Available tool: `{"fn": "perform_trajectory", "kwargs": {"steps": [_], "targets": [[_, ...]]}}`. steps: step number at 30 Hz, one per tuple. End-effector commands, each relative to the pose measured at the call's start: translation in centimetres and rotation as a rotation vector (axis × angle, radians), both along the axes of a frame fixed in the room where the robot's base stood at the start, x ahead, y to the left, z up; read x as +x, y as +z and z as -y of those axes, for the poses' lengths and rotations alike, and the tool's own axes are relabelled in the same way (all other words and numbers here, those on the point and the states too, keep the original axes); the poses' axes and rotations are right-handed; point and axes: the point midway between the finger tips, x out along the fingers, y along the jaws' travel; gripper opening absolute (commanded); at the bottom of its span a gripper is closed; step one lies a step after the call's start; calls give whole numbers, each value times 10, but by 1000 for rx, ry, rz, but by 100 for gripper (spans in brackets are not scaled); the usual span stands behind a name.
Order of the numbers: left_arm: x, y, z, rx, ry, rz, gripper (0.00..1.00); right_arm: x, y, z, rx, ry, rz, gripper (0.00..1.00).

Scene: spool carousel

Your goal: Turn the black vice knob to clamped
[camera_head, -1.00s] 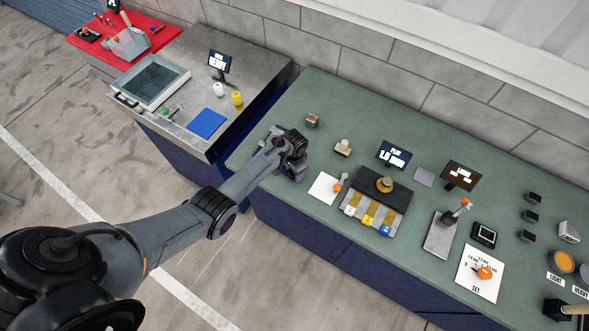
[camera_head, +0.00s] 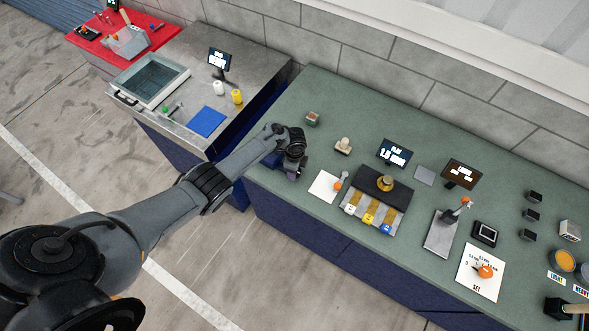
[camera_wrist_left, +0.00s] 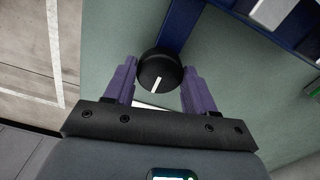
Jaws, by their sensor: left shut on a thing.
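The black vice knob (camera_wrist_left: 161,66) is round, with a white line on its face, which points towards the bottom of the left wrist view. My left gripper (camera_wrist_left: 159,74) has its purple fingers on either side of the knob and is shut on it. A dark blue body (camera_wrist_left: 181,22) shows just behind the knob. In the head view my left gripper (camera_head: 292,174) is at the front left of the green bench; the knob cannot be made out there. My right gripper is not in view.
To the right on the green bench (camera_head: 330,95) are a white card (camera_head: 325,187), a wooden-topped stamp-like piece (camera_head: 343,146), a dark block with a brass spool (camera_head: 385,184), and screens (camera_head: 394,154). A steel bench (camera_head: 265,65) stands to the left.

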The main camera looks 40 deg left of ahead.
Motion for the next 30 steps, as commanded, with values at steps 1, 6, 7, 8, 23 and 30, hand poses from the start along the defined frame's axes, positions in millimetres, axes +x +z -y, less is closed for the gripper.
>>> {"fn": "perform_trajectory", "kwargs": {"steps": [1,6,7,8,23,30], "targets": [[0,-1,-1,2,-46,0,25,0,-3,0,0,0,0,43],[1,-2,-1,3,-207,0,25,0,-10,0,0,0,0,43],[1,-2,-1,2,-235,0,25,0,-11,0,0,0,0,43],[1,-2,-1,2,-263,0,25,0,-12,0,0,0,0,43],[1,-2,0,2,-697,0,25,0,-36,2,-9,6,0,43],[1,-1,0,1,-822,1,25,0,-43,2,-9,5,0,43]]}}
